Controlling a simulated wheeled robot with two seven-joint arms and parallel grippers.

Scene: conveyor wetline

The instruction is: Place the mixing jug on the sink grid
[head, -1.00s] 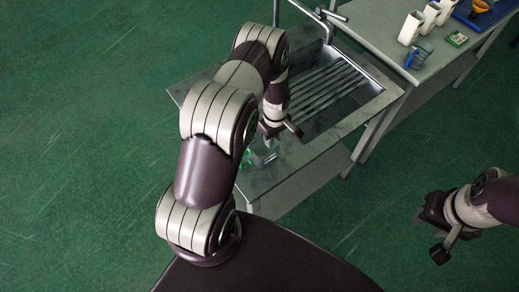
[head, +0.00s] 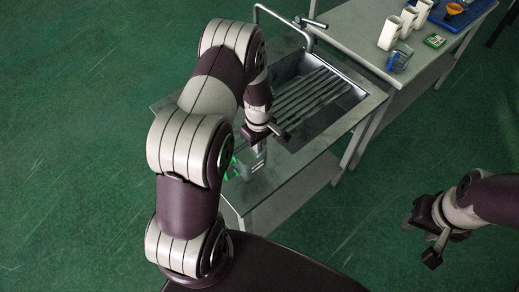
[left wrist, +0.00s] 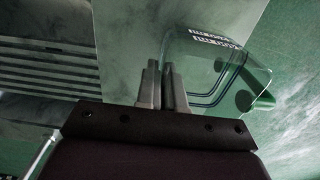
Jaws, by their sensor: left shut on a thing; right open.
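The mixing jug (head: 248,162) is clear with a green handle and is at the near left end of the sink unit, partly hidden by my left arm in the head view. My left gripper (head: 263,140) is above it. In the left wrist view my left gripper (left wrist: 164,90) is shut on the wall of the clear jug (left wrist: 205,65), whose body extends to the right. The sink grid (head: 308,96) is a set of grey bars in the basin, right of the jug; it also shows at left in the wrist view (left wrist: 45,62). My right gripper (head: 432,235) is open and empty over the floor.
A tap (head: 283,12) arches over the back of the sink. A side bench (head: 350,22) stands at the back right with white containers (head: 398,28), a blue-marked clear vessel (head: 398,60), a small green item (head: 434,41) and a blue tray (head: 470,14). The bars look clear.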

